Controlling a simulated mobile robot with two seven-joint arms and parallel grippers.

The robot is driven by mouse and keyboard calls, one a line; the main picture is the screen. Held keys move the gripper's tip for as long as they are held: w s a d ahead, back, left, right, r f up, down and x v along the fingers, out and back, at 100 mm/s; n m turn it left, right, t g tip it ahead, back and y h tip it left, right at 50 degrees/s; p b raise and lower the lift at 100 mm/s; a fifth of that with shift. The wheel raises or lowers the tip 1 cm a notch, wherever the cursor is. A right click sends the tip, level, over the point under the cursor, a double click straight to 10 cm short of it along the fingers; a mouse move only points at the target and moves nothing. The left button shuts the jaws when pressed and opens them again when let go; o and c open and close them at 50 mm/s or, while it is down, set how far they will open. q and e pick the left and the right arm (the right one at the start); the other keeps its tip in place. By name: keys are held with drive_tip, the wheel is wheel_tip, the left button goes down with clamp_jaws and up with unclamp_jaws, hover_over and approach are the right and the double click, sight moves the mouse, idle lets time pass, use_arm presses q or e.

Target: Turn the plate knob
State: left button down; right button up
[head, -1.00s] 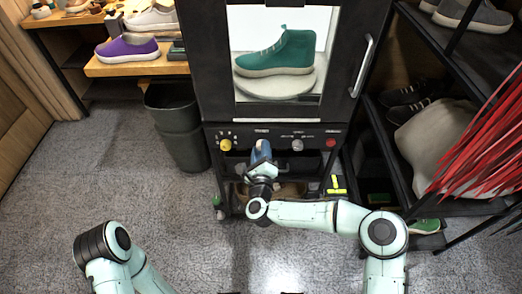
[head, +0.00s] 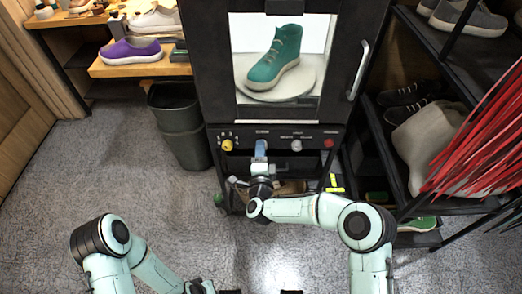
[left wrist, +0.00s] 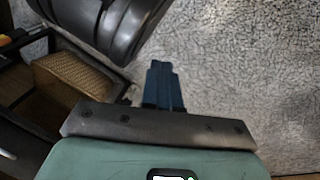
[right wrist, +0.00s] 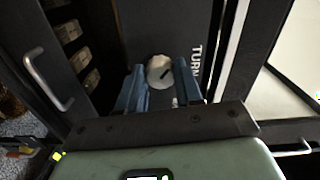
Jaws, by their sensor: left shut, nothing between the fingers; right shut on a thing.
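The plate knob (right wrist: 159,71) is a round whitish knob with a dark mark. It sits on the dark panel beside lettering starting "TURN" in the right wrist view. My right gripper (right wrist: 158,66) is shut on it, one blue finger on each side. In the head view my right gripper (head: 261,147) is at the cabinet's front panel and hides the knob. Behind the glass, a green high-top shoe (head: 275,60) stands angled on a round pale plate (head: 312,82). My left gripper (left wrist: 160,68) is shut and empty above the grey floor.
A dark bin (head: 180,135) stands left of the cabinet. A shoe rack with red strips (head: 480,140) is at the right. The floor in front is open.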

use_arm(q)
drive_tip(key=shift+w+d+r+t+p, duration=0.15)
drive_tip(key=shift+w+r+t+p, duration=0.25)
drive_tip(key=shift+w+r, duration=0.65)
use_arm(e)
drive_tip(key=shift+d+f+n, duration=0.1)
drive_tip(key=shift+n, duration=3.6)
drive_tip(key=o, duration=1)
drive_tip(key=shift+o, duration=0.2)
drive_tip(key=shift+s, duration=0.1)
